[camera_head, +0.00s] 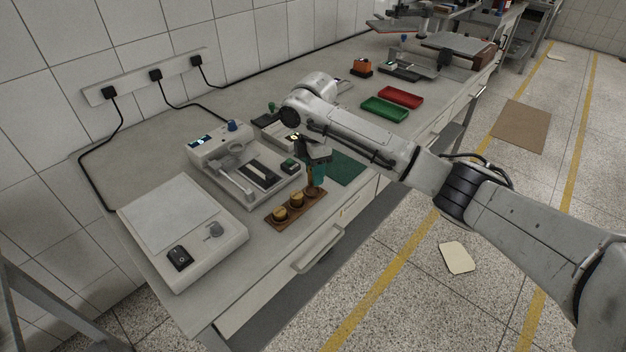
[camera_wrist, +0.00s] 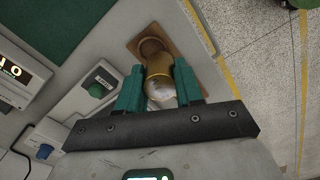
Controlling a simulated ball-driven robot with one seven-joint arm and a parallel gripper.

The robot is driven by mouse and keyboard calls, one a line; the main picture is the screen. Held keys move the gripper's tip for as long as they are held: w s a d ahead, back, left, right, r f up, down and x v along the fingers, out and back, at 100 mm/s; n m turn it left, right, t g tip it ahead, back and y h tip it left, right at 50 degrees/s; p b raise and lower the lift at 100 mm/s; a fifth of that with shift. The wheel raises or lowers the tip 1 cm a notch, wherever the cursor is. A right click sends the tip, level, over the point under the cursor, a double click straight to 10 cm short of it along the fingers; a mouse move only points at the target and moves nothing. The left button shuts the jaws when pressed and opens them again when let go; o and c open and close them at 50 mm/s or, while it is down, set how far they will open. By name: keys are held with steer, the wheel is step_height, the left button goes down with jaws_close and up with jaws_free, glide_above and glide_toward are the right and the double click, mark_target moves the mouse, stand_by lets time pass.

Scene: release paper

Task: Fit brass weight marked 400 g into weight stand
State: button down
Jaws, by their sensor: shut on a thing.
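The weight stand is a brown wooden block (camera_head: 289,215) near the front edge of the bench in the head view. Two brass weights, one nearer the left end (camera_head: 280,214) and one in the middle (camera_head: 296,200), sit in it. My gripper (camera_head: 317,177) is over its right end, its green fingers pointing down. In the wrist view my gripper (camera_wrist: 160,92) is shut on a brass weight (camera_wrist: 158,69), with a finger on each side. The wooden stand (camera_wrist: 137,45) shows just beyond that weight. I cannot read its marking or tell whether it is seated.
A grey instrument (camera_head: 240,172) stands left of the stand, and a white balance (camera_head: 183,228) stands at the left end. A green mat (camera_head: 345,167) lies right of the gripper. Green (camera_head: 385,109) and red (camera_head: 401,97) trays lie farther back. The bench front edge is close.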

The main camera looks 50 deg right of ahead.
steer(key=shift+w+d+f, duration=0.3)
steer(key=shift+w+f, duration=0.3)
steer(key=shift+f, duration=0.1)
steer(key=shift+f+p, duration=0.35)
steer(key=shift+f, duration=1.15)
steer(key=shift+f, duration=0.1)
steer(key=c, duration=0.7)
jaws_free()
steer(key=shift+c, duration=0.2)
step_height(320, 180, up, 12)
steer(key=shift+r+b, duration=0.1)
steer(key=shift+b, duration=0.55)
steer(key=shift+a, duration=0.15)
